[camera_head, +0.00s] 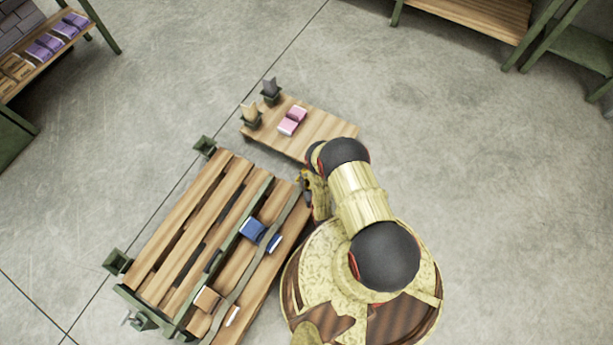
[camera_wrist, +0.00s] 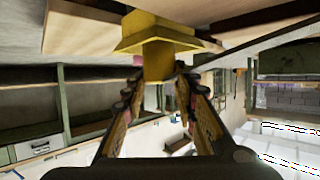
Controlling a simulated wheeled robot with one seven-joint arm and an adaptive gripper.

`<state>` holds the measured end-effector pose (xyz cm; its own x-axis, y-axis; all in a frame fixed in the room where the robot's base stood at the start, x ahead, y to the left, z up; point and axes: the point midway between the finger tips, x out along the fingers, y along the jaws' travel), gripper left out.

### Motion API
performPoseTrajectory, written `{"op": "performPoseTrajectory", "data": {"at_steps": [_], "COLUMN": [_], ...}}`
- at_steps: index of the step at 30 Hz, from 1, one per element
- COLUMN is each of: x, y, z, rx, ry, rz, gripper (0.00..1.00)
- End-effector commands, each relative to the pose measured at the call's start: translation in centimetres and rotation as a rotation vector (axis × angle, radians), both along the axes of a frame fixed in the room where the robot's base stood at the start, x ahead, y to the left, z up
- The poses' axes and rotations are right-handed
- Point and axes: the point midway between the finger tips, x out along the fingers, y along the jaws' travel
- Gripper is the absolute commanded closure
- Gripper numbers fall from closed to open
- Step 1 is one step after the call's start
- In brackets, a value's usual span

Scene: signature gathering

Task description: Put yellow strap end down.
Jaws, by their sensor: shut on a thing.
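In the wrist view, my gripper (camera_wrist: 161,80) is shut on the yellow strap end (camera_wrist: 158,38), a block with a wide flared part beyond the fingertips. In the head view, my gripper (camera_head: 306,183) is at the upper right corner of the slatted wooden platform (camera_head: 190,210), mostly hidden by my arm. A grey-green strap (camera_head: 238,290) runs lengthwise over the platform's right side, up toward my gripper. The strap end itself cannot be made out in the head view. Whether it touches any surface is unclear.
Blue items (camera_head: 253,229) and a brown box (camera_head: 207,299) lie on the platform. A smaller wooden platform (camera_head: 325,125) with pink items (camera_head: 292,121) stands just beyond it. Green posts (camera_head: 117,262) stick out at the corners. Open concrete floor lies left and right.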

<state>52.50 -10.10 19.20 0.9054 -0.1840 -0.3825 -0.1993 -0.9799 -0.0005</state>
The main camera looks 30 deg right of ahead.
Motion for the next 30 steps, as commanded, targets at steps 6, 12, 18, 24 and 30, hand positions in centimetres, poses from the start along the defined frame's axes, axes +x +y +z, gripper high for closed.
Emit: {"op": "performPoseTrajectory", "data": {"at_steps": [6,12,18,24,30], "x": [-0.04,0.02,0.02,0.02,0.09], "y": [0.01,0.0,0.0,0.0,-0.02], "z": [-0.45,-0.56,-0.56,-0.56,0.02], "rx": [0.0,0.0,0.0,0.0,0.0], "ry": [0.001,0.0,0.0,0.0,0.0], "rz": [0.0,0.0,0.0,0.0,0.0], "gripper": [0.99,0.65,0.54,0.54,0.54]}}
